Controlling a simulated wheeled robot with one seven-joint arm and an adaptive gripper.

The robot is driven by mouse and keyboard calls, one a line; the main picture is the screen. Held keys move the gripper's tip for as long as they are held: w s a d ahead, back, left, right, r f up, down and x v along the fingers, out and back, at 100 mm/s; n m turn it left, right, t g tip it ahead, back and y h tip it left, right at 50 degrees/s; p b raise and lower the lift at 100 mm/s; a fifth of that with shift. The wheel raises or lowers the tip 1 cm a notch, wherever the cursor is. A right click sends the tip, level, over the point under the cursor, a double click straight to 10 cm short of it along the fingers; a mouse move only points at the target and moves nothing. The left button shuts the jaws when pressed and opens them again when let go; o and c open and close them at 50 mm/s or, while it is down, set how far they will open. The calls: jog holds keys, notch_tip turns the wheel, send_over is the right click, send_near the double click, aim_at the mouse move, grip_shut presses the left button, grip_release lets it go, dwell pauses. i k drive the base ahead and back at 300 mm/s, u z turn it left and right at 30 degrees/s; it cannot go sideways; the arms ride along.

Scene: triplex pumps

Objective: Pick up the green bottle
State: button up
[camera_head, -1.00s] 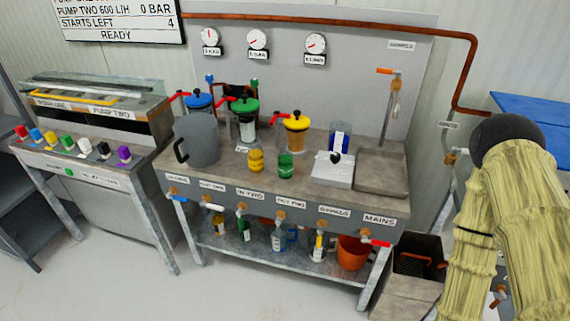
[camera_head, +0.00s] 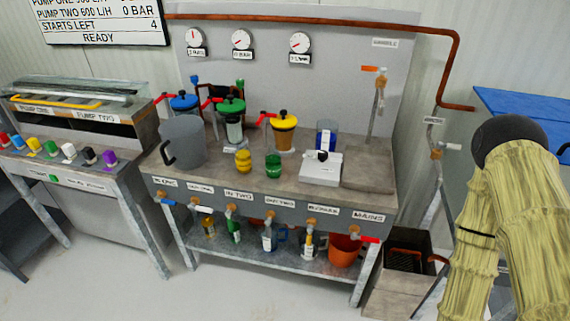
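On the lower shelf of the middle bench stands a dark green bottle (camera_head: 234,230) with a pale label, partly behind the bench's front taps. It is upright among other bottles. On the bench top there is also a small green jar (camera_head: 273,166), beside a yellow jar (camera_head: 243,161). Which of the green things is meant by the bottle I cannot tell for sure, but the shelf one has a bottle shape. My arm, in a yellowish cover, fills the right edge of the view. My gripper is not in view.
The bench (camera_head: 215,186) carries a grey jug (camera_head: 183,143), filter housings with coloured lids and a white scale (camera_head: 321,168). Taps line its front edge above the shelf. An orange bucket (camera_head: 344,250) stands on the shelf's right. A dark bin (camera_head: 403,258) stands right of the bench. The floor in front is clear.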

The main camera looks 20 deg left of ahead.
aim_at(273, 157)
jog(key=z, duration=2.65)
jog(key=k, duration=1.75)
jog(key=u, duration=2.15)
